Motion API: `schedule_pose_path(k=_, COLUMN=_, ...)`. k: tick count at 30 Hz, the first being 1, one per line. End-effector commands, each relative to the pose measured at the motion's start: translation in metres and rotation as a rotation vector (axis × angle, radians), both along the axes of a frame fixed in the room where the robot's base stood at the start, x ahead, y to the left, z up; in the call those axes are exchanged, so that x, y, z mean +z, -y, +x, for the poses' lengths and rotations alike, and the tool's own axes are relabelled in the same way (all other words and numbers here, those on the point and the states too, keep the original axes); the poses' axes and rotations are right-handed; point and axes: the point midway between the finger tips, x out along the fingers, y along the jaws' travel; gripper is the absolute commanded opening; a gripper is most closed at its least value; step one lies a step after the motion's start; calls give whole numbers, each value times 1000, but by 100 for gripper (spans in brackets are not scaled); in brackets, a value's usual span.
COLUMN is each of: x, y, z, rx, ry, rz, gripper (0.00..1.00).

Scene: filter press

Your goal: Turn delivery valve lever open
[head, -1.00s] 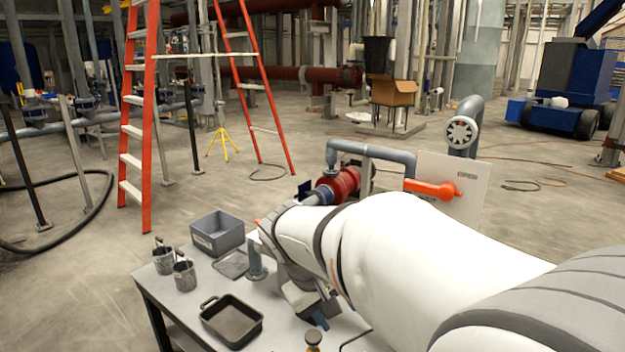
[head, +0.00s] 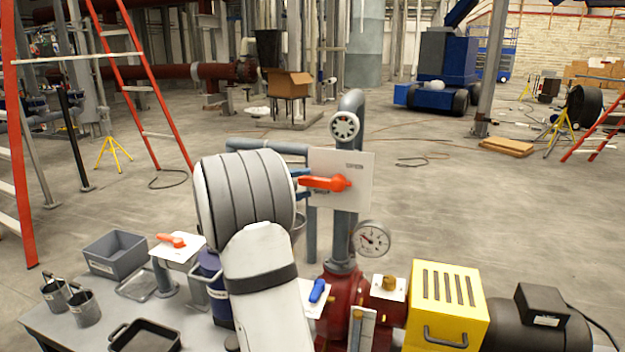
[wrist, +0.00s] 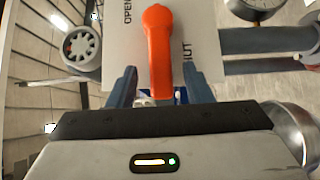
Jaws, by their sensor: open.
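The orange delivery valve lever (head: 326,183) is on a white plate (head: 357,165) in the head view. Its handle lies level, reaching left from its pivot. In the wrist view the lever (wrist: 158,45) hangs down the picture, with OPEN to its left and SHUT beside its lower right. My gripper (wrist: 161,82) is open. Its blue-grey fingers stand on either side of the lever's free end, with visible gaps. In the head view my wrist hides most of the gripper; blue fingertips show just left of the lever.
A second orange lever (head: 172,240) and a blue lever (head: 317,291) are at the bench. A pressure gauge (head: 371,239) and a handwheel (head: 344,126) are near the plate. A yellow guard (head: 447,305) stands at lower right. Open floor lies beyond.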

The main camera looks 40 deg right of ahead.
Motion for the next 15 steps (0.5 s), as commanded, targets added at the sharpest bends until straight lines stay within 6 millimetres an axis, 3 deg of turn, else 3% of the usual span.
schedule_pose_path(k=6, x=1, y=28, z=-9, rx=-2, ry=-2, rz=2, gripper=45)
schedule_pose_path(k=15, x=-1, y=35, z=-12, rx=0, ry=-1, rz=3, gripper=45)
